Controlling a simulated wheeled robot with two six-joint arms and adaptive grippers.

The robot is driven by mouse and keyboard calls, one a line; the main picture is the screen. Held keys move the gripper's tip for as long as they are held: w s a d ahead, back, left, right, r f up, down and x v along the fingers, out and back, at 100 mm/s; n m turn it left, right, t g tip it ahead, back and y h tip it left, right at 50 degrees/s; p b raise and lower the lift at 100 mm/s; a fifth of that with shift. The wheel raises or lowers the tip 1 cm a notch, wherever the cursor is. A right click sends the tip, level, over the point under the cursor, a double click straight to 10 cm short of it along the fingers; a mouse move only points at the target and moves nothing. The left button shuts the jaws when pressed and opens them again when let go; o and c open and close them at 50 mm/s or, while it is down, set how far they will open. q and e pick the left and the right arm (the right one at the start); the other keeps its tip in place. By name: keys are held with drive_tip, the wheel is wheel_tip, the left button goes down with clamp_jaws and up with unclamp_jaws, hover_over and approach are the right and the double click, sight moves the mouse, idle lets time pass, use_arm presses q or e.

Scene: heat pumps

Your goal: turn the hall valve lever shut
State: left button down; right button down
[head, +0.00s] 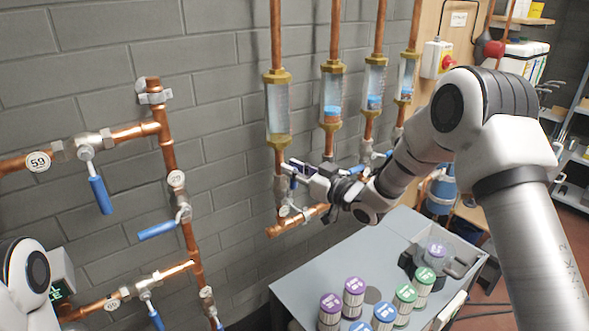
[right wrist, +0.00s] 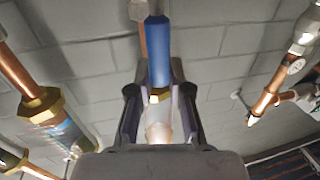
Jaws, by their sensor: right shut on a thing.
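My right gripper (head: 290,168) reaches to the valve under the leftmost sight glass (head: 278,108) on the wall. In the right wrist view, a blue valve lever (right wrist: 158,50) stands between the two fingers of this gripper (right wrist: 158,95), which is shut on it. The gripper hides most of this lever in the head view. Other blue levers hang on the left pipes: one by tag 59 (head: 100,195), one by tag 29 (head: 157,230) and one low down (head: 156,319). I cannot tell which lever is named hall. My left gripper is not in view.
A grey bench top (head: 300,290) below the right arm carries several capped jars, one with a purple cap (head: 354,285). More sight glasses and copper pipes stand just right of the gripper.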

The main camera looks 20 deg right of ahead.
drive_tip(key=shift+d, duration=0.1)
drive_tip(key=w+d+f+m+t+h+b, duration=0.1)
drive_tip(key=d+f+m+b, duration=0.3)
drive_tip(key=m, duration=0.6)
drive_tip(key=w+d+f+m+t+h+b, duration=0.1)
drive_tip(key=d+f+m+b, duration=0.3)
drive_tip(key=m, duration=0.6)
drive_tip(key=shift+w+f+t+b, duration=0.5)
drive_tip(key=shift+t+b, duration=0.3)
drive_tip(key=shift+b, duration=0.25)
drive_tip(key=c, duration=1.1)
unclamp_jaws()
drive_tip(key=shift+w, duration=0.1)
drive_tip(key=shift+w+a, duration=0.1)
drive_tip(key=shift+a, duration=0.05)
